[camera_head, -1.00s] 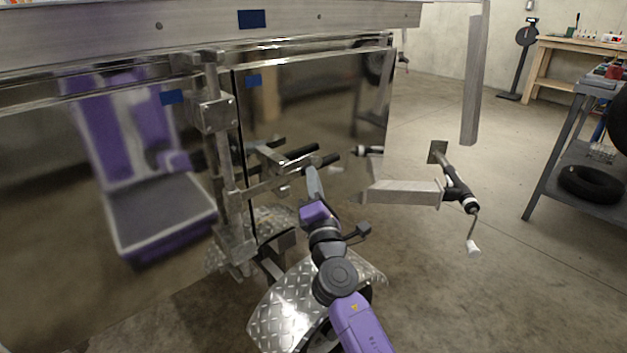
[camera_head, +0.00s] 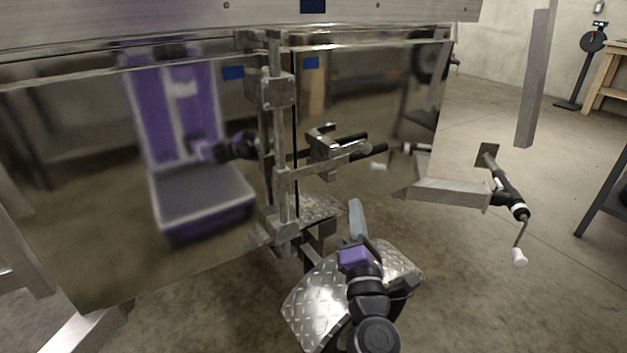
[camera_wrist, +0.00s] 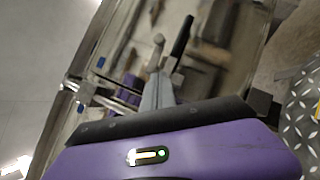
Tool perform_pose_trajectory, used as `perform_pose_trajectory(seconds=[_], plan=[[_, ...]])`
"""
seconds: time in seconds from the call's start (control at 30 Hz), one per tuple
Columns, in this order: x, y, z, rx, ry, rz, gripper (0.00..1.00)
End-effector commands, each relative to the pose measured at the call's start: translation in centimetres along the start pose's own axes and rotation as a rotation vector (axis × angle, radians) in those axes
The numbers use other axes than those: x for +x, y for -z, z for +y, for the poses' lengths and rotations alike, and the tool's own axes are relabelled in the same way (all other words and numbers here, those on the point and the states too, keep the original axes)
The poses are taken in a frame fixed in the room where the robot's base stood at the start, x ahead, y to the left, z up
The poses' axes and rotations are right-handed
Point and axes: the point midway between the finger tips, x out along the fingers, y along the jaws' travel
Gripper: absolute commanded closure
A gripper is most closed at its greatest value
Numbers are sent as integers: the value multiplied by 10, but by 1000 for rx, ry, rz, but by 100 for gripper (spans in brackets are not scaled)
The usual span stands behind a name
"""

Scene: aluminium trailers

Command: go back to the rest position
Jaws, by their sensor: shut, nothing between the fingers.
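My gripper (camera_head: 356,215) is shut and empty. In the head view it points up and away from me, in front of the trailer's shiny side and over the diamond-plate fender (camera_head: 318,300). In the wrist view its grey fingers (camera_wrist: 158,92) stand together, with the trailer's latch and a black-handled bar (camera_wrist: 182,36) behind them.
The polished trailer wall (camera_head: 100,260) fills the left and mirrors my purple body. A drawbar (camera_head: 450,192) with a crank jack (camera_head: 510,198) juts out at right. A grey post (camera_head: 535,80) hangs above it. Bare floor (camera_head: 500,300) lies at the lower right.

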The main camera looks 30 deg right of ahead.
Motion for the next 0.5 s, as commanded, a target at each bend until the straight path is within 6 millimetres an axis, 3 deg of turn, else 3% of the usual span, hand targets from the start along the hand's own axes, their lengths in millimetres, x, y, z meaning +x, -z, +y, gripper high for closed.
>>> perform_pose_trajectory(seconds=[0.27, 0.4, 0.5], plan=[[-1, 2, 1, 35, -4, 11, 100], [0, 10, 12, 234, -15, 66, 100], [-17, 18, 13, 428, 2, 130, 100]])
